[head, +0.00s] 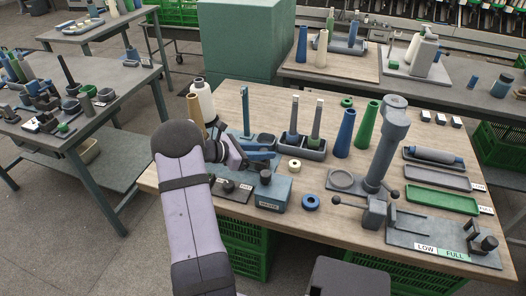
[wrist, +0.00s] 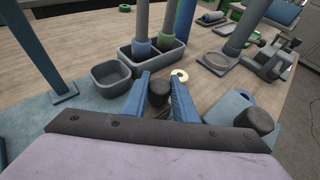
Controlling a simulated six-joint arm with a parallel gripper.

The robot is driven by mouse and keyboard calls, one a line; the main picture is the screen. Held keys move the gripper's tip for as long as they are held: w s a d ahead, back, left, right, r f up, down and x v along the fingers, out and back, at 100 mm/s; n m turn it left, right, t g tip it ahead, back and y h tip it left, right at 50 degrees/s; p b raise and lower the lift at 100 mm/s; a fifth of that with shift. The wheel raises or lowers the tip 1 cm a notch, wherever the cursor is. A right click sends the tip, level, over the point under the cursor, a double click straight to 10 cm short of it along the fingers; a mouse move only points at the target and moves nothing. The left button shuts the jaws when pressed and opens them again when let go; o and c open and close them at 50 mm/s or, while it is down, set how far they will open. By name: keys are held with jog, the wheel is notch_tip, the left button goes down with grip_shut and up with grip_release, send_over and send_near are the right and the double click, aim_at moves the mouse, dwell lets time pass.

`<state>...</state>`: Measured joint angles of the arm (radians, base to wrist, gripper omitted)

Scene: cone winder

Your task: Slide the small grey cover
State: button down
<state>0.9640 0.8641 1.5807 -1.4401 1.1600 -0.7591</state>
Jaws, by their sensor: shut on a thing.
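My gripper (head: 262,154) is at the front left of the wooden table, above the blue-grey box. In the wrist view its two blue fingers (wrist: 161,77) are closed around a dark grey knob (wrist: 158,94). The fingers hide what lies under the knob, so I cannot tell whether it belongs to the small grey cover. A blue-grey box (head: 275,197) with a label stands just in front of my gripper. It carries another dark round knob (head: 265,177), which also shows right of the fingers in the wrist view (wrist: 260,120).
A grey two-part tray (head: 316,155) with two upright spindles and a small grey bin (wrist: 110,74) stand just beyond my gripper. A blue post (head: 245,112) rises behind it. A cream ring (head: 295,166) and a blue ring (head: 311,202) lie to the right.

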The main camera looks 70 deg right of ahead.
jog(key=s, duration=0.2)
jog(key=shift+s, duration=0.3)
jog(key=c, duration=1.4)
grip_release()
jog(key=shift+s, duration=0.1)
jog(key=shift+c, duration=0.2)
jog(key=shift+w, duration=0.2)
jog(key=shift+w+a+r, duration=0.15)
jog(key=shift+w+a, duration=0.1)
jog(key=v, duration=0.6)
jog(key=shift+a+b, duration=0.2)
jog(key=shift+b, duration=0.15)
jog(key=shift+w+r, duration=0.1)
